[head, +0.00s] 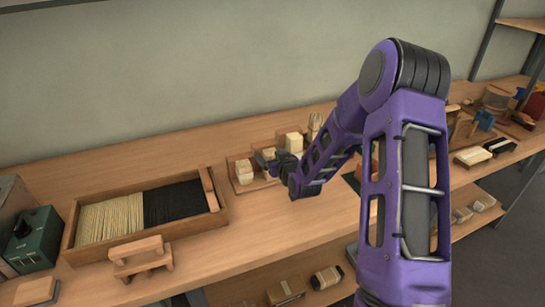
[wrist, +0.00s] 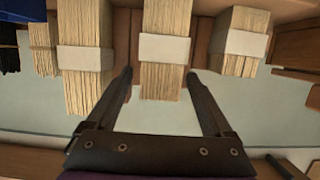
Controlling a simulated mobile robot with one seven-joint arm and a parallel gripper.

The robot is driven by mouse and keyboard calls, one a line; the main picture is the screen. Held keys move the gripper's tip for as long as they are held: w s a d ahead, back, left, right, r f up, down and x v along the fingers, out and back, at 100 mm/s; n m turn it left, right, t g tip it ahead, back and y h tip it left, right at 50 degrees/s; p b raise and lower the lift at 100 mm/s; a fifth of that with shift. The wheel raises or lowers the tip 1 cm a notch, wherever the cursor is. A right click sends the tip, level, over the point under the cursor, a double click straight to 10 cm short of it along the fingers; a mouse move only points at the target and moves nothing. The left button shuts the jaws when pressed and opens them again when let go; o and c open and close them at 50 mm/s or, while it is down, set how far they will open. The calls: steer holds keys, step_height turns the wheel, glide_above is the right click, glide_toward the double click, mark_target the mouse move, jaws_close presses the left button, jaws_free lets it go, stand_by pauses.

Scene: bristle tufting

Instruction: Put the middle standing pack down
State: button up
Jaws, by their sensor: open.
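In the wrist view the middle pack (wrist: 164,48) is a bundle of pale bristles with a white band. It stands between the two fingers of my gripper (wrist: 161,76), which is open. A gap shows on each side of it, and I see no finger pressing on it. A similar banded pack (wrist: 84,57) is to its left and another (wrist: 240,42) to its right. In the head view my gripper (head: 265,161) is at the row of packs, between a front pack (head: 244,172) and a farther one (head: 293,142). It partly hides the pack there.
Wooden dividers (wrist: 203,35) stand beside the middle pack. In the head view a tray (head: 68,234) of pale and black bristles is on the bench left of the packs, with a small wooden stand (head: 140,256) before it. Bare bench (head: 260,222) lies in front of the packs.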

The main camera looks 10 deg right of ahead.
steer(key=shift+r, duration=0.25)
steer(key=v, duration=1.2)
steer(key=shift+p, duration=0.35)
steer(key=shift+w+d, duration=0.1)
steer(key=shift+w, duration=0.05)
